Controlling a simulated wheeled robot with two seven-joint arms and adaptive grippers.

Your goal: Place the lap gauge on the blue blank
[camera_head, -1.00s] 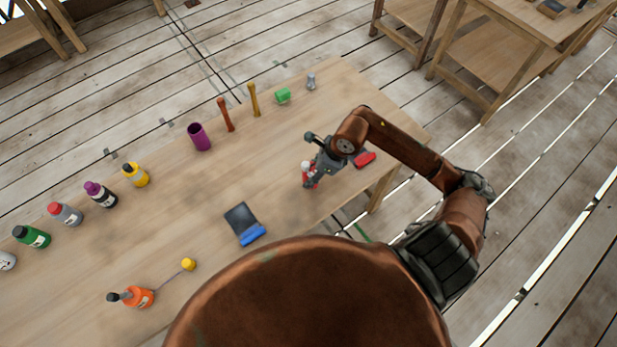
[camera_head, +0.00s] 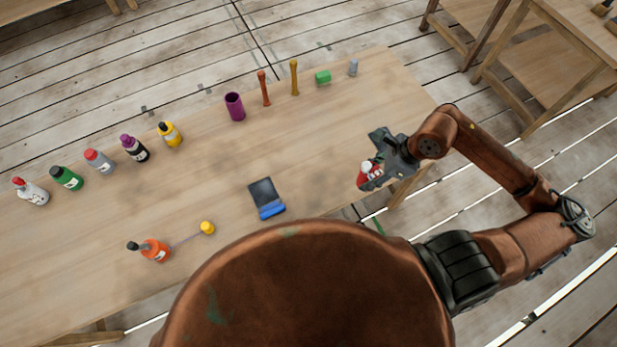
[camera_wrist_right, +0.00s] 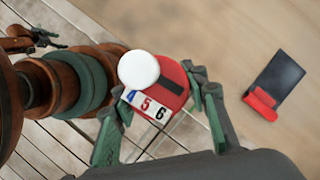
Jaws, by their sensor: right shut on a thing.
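The lap gauge (camera_head: 366,174) looks like a red round body with a white disc and a strip reading 4 5 6. In the right wrist view the gauge (camera_wrist_right: 172,82) sits between my fingers. My right gripper (camera_head: 377,174) is shut on it over the table's right end. The blue blank (camera_head: 264,192), a dark plate with a blue block at its near end, lies left of my gripper, well apart from it. My left gripper is not in view.
A similar dark plate (camera_head: 379,136) lies beside my right gripper; the wrist view shows this plate (camera_wrist_right: 282,76) with a red block. Bare wood surrounds the blue blank.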

